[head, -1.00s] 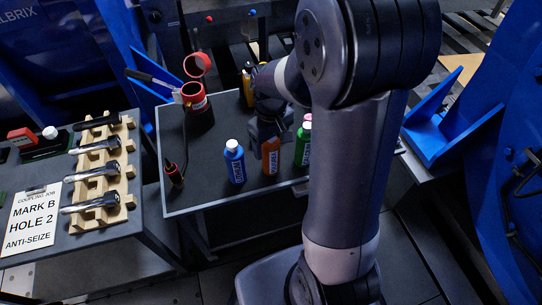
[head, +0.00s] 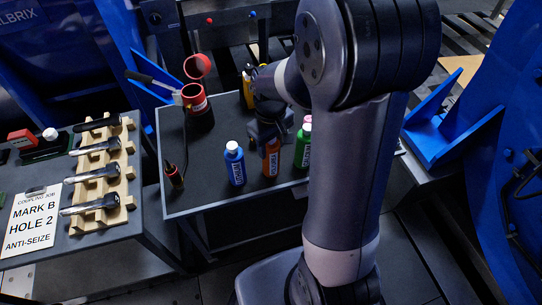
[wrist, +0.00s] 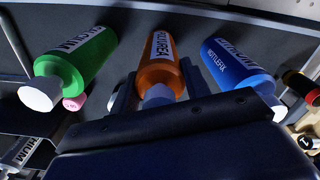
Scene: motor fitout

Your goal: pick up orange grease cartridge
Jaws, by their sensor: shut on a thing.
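The orange grease cartridge (head: 271,163) stands upright at the near edge of the grey table, between the blue and green bottles. It also shows in the wrist view (wrist: 160,50), between the two jaws. My gripper (head: 268,134) comes down over its upper part and hides its top in the head view. In the wrist view my gripper (wrist: 157,88) is shut on the cartridge near its pale cap end. I cannot tell any gap between the cartridge's base and the table.
A blue bottle (head: 235,165) stands close on the left and a green bottle (head: 303,145) close on the right. A yellow container (head: 248,88) and a red-topped dark canister (head: 198,103) stand farther back. Wooden rack (head: 127,165) with tools is on the left bench.

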